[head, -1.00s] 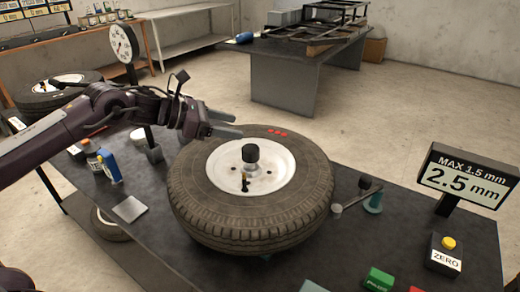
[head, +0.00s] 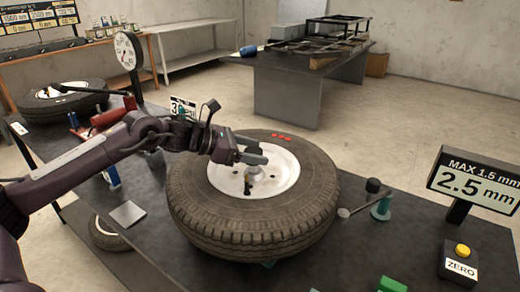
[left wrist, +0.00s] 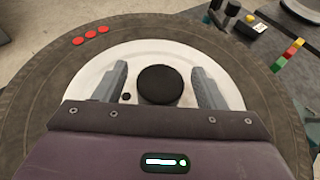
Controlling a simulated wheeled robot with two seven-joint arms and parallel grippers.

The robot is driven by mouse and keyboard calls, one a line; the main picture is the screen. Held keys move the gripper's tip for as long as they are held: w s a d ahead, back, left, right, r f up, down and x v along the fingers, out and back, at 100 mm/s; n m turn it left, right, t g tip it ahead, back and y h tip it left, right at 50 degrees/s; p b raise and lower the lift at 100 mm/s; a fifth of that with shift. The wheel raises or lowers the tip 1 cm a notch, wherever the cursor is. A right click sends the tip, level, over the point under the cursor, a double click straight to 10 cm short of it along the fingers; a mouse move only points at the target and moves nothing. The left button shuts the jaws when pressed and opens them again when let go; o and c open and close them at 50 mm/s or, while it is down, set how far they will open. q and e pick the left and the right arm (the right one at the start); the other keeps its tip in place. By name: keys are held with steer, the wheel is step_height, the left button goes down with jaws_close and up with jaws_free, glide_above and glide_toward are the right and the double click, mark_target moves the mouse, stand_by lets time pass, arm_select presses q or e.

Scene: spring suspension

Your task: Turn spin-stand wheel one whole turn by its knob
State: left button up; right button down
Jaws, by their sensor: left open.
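The spin-stand wheel (head: 250,225) is a black tyre on a white rim (head: 285,180), lying flat on the dark bench. Three red marks (head: 281,136) are on its far sidewall. In the left wrist view a round black knob (left wrist: 160,85) stands at the rim's middle. My left gripper (head: 262,154) is open above the hub, its fingers on either side of the knob with gaps visible in the left wrist view (left wrist: 158,88). In the head view the gripper hides most of the knob. A small black upright piece (head: 247,187) stands on the near side of the rim. My right gripper is out of view.
A display (head: 475,182) reading 2.5 mm and a ZERO button box (head: 459,265) stand at the right. A small probe stand (head: 381,208) is close beside the tyre's right side. A dial gauge (head: 128,52) and another tyre (head: 62,99) are at the left.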

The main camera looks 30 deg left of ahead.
arm_select(q)
steer(key=shift+x, duration=0.9)
steer(key=shift+w+d, duration=0.1)
steer(key=shift+c, duration=0.2)
